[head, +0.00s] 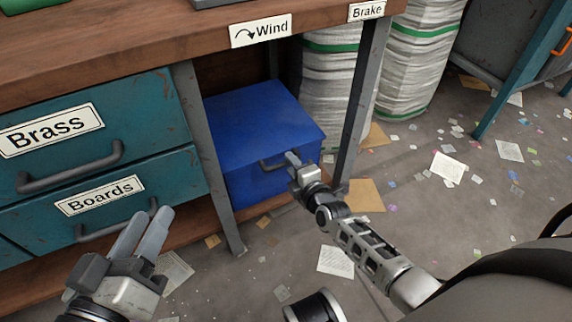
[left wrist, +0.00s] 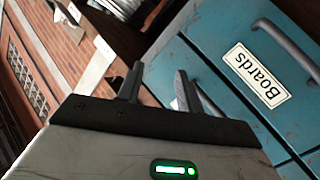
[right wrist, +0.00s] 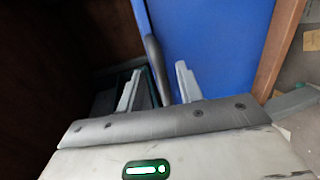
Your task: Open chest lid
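My right gripper (head: 292,157) is at the chest's front beside the handle. In the right wrist view its fingers (right wrist: 158,78) are apart, with the handle appearing between them; I cannot tell whether they touch it. The blue chest face (right wrist: 215,45) fills the area beyond. My left gripper (head: 152,213) is open and empty in front of the drawers, also in the left wrist view (left wrist: 158,75).
Teal drawers labelled Brass (head: 150,95) and Boards (head: 175,165) stand left of the chest. A grey table leg (head: 362,100) rises just right of the chest, another (head: 207,160) at its left. Striped stacks (head: 330,75) stand behind. Paper scraps litter the open floor at right.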

